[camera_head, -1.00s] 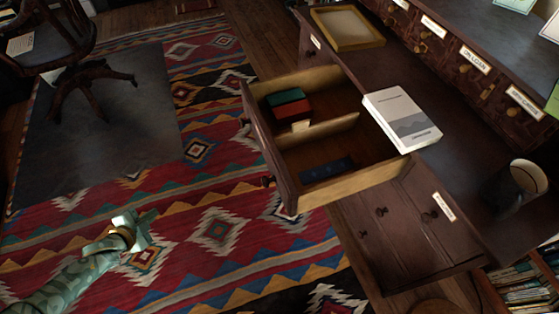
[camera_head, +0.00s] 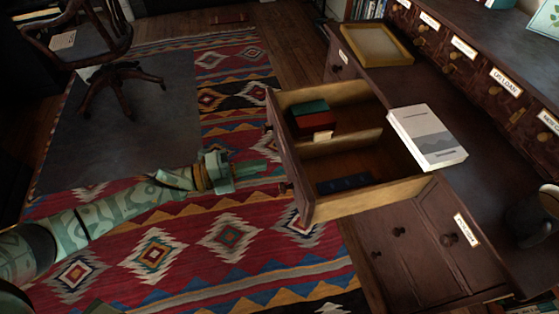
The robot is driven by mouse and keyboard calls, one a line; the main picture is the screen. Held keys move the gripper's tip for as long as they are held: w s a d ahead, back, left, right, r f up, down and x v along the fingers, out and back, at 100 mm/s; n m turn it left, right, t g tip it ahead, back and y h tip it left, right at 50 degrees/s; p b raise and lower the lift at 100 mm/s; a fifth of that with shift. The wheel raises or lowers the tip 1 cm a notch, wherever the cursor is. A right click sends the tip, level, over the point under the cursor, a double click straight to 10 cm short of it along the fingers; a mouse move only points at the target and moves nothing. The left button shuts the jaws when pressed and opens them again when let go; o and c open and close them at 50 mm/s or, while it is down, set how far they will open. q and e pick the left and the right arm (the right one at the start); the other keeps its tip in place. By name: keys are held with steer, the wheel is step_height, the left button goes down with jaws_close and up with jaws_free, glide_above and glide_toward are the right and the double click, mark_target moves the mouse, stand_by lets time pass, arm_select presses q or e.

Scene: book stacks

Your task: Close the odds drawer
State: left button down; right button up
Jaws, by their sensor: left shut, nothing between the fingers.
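An open drawer (camera_head: 296,166) of dark wood with pale inner walls sticks out of the desk toward the rug. A divider (camera_head: 335,143) splits its inside. Green and red boxes and a small cream block lie in the far compartment, and a dark blue item (camera_head: 345,183) lies in the near one. The drawer's own label, if any, is not visible. My left gripper (camera_head: 255,169), patterned green, is shut and empty. My right gripper is not in view.
A white book (camera_head: 428,137) lies on the desk top (camera_head: 477,185) beside the drawer. A wooden tray (camera_head: 376,45) sits at the back and a dark mug (camera_head: 533,214) at the right. A swivel chair (camera_head: 112,80) stands far left. The rug (camera_head: 228,236) before the drawer is clear.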

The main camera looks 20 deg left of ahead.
mark_target(291, 159)
arm_select(q)
steer(key=b+x, duration=0.1)
steer(key=x, duration=0.3)
steer(key=shift+w+d+f, duration=0.1)
steer(key=shift+w+d, duration=0.4)
steer(key=shift+d, duration=0.2)
steer(key=shift+w+d, duration=0.1)
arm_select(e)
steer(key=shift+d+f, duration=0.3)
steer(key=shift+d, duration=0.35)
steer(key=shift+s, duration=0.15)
